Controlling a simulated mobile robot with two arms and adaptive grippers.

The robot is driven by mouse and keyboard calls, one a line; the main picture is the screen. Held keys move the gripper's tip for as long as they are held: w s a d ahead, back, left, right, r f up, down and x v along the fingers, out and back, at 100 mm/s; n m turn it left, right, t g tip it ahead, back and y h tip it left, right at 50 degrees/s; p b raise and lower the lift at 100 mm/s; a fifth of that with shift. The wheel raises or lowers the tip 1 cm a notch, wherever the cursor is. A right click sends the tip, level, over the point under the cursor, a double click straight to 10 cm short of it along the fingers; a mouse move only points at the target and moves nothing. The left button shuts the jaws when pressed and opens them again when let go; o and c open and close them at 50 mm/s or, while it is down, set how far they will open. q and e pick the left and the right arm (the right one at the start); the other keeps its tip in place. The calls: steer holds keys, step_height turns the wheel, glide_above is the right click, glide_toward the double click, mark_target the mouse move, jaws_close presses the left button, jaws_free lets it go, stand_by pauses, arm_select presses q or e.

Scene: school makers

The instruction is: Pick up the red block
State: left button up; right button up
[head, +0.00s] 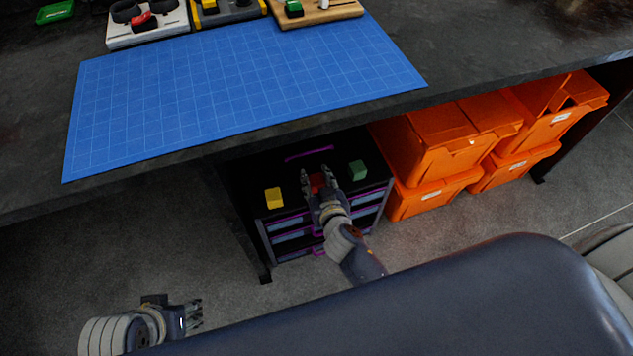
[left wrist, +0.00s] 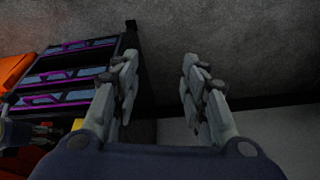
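The red block (head: 318,182) is on top of a black drawer unit (head: 262,165) under the table, between a yellow block (head: 273,198) and a green block (head: 357,170). My right gripper (head: 317,175) is at the red block, with one finger on each side of it and part of the block hidden. I cannot tell whether the fingers touch it. My left gripper (head: 196,314) is low at the lower left, away from the blocks. In the left wrist view its fingers (left wrist: 157,80) are apart with nothing between them.
The dark table (head: 500,45) overhangs the drawer unit and carries a blue cutting mat (head: 240,85). Orange bins (head: 435,150) stand close to the right of the drawer unit. Grey floor (head: 130,235) is free to the left.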

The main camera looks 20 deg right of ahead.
mark_target(316, 179)
steer(key=shift+c, duration=1.4)
steer(key=shift+r, duration=0.15)
steer(key=shift+r, duration=0.2)
steer(key=shift+r+p, duration=0.3)
steer(key=shift+p, duration=0.1)
step_height(316, 179, up, 8)
steer(key=p, duration=0.4)
arm_select(q)
step_height(316, 179, down, 15)
steer(key=g, duration=0.1)
steer(key=shift+w+d, duration=0.2)
steer(key=shift+w, duration=0.1)
arm_select(e)
steer(key=shift+r, duration=0.4)
